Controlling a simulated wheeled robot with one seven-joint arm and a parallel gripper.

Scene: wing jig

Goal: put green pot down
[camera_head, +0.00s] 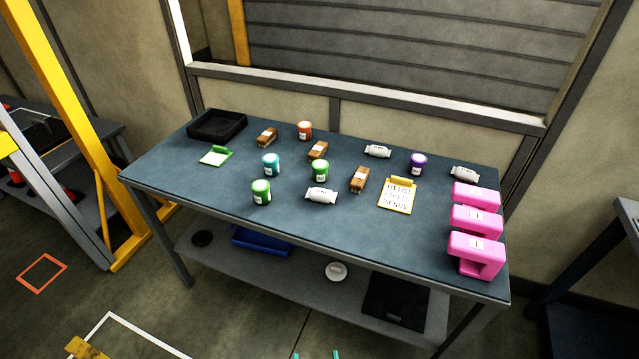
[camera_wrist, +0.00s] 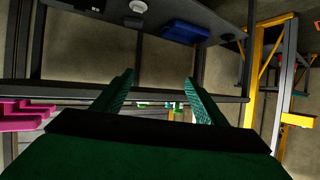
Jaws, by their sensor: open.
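Two green pots with white labels stand upright on the dark workbench (camera_head: 215,183). One green pot (camera_head: 261,192) is near the front edge, left of centre. The other green pot (camera_head: 320,171) is farther back, near the middle. My gripper (camera_wrist: 159,79) is open, with nothing visible between its green fingers. In the head view only its fingertips (camera_head: 316,355) show at the bottom edge, in front of the bench and apart from both pots.
A teal pot (camera_head: 271,164), orange pot (camera_head: 305,130) and purple pot (camera_head: 417,163) share the bench with brown and white items. Pink blocks (camera_head: 476,243) line the right end; a black tray (camera_head: 217,125) is back left. The lower shelf holds a blue tray (camera_head: 262,241). The front-left top is clear.

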